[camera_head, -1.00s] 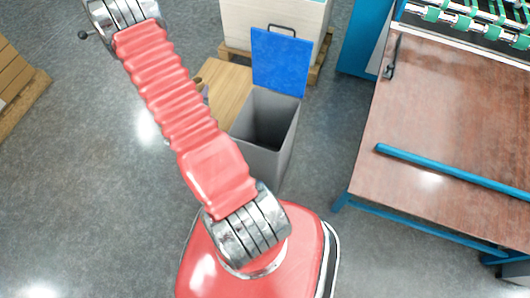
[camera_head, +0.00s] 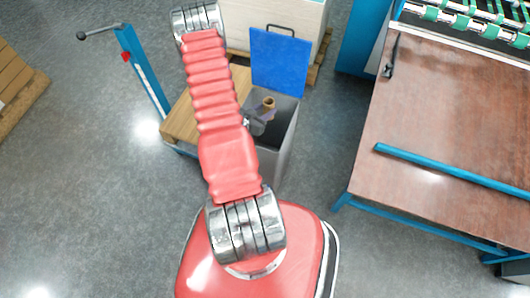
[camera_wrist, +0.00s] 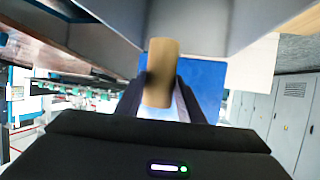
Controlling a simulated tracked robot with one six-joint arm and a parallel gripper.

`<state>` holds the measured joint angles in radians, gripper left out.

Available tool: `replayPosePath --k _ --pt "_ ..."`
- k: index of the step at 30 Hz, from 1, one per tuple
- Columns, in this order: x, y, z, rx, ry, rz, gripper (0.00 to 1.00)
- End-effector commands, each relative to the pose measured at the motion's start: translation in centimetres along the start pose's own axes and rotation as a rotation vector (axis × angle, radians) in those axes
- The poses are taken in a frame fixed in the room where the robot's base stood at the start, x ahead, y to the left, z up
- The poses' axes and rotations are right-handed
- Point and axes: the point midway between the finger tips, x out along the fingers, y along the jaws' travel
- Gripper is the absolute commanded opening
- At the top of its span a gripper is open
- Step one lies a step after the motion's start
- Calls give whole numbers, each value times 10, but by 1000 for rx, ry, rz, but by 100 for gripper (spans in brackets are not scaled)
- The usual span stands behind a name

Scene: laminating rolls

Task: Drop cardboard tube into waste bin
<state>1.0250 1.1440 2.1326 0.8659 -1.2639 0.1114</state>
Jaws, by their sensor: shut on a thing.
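The cardboard tube (camera_head: 268,103) is short and tan, and shows its round open end in the head view. In the wrist view the tube (camera_wrist: 161,65) stands between the two dark fingers. My gripper (camera_head: 264,113) is shut on it, partly hidden behind my arm; its fingers also show in the wrist view (camera_wrist: 159,92). The waste bin (camera_head: 284,137) is a grey open box with its blue lid (camera_head: 280,62) raised. In the head view the tube and gripper overlap the bin's opening; their height against the rim is hard to tell.
A wooden-topped cart (camera_head: 180,122) with a blue handle post (camera_head: 145,72) stands left of the bin, close under my arm. A brown table (camera_head: 440,135) with a blue bar (camera_head: 450,172) is at the right.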

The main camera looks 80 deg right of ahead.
Motion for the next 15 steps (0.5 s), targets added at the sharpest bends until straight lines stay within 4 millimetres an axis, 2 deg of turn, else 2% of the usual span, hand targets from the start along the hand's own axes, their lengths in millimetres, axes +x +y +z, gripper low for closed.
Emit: replayPosePath --k 8,15 --pt "1 0 3 -1 -1 -1 13" --pt "8 0 20 -3 -2 -1 13"
